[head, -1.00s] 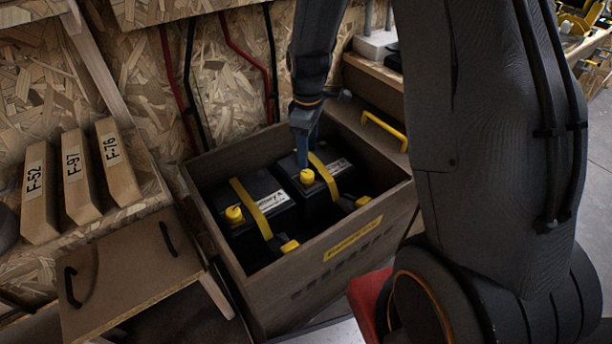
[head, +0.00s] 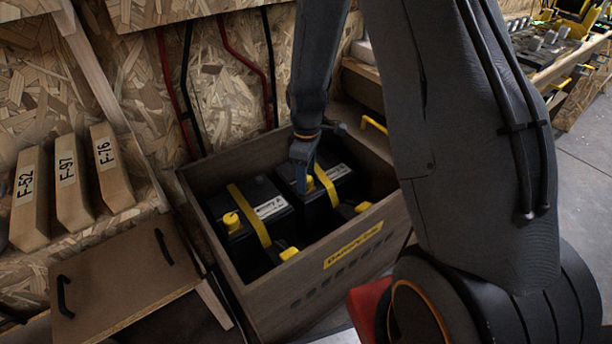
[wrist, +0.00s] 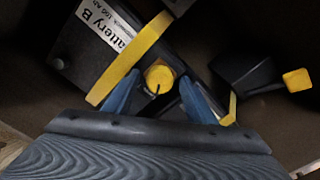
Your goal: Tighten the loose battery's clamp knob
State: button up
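Two black batteries with yellow straps sit in a wooden box (head: 262,292). My gripper (head: 305,178) is over the right battery (head: 322,205), labelled Battery B in the wrist view (wrist: 80,45). Its yellow clamp knob (wrist: 159,76) shows between my two blue fingers (wrist: 160,84), with a small gap on each side. My gripper looks open around the knob, not clamped on it. In the head view the fingers partly hide this knob (head: 310,184). The left battery (head: 268,190) has its own yellow knob (head: 231,222), clear of my gripper.
The box walls rise around the batteries. A yellow handle (head: 374,124) is behind the box to the right.

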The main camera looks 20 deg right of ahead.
jog(key=c, duration=1)
jog(key=shift+m+p, duration=0.3)
jog(key=m+p, duration=0.3)
jog(key=shift+r+m, duration=0.15)
jog(key=shift+m, duration=0.15)
jog(key=m+p, duration=0.3)
jog(key=m, duration=0.1)
jog(key=shift+m, duration=0.3)
jog(key=m+p, duration=0.2)
jog(key=m, duration=0.2)
jog(key=shift+m+p, duration=0.8)
jog(key=shift+m, duration=1.7)
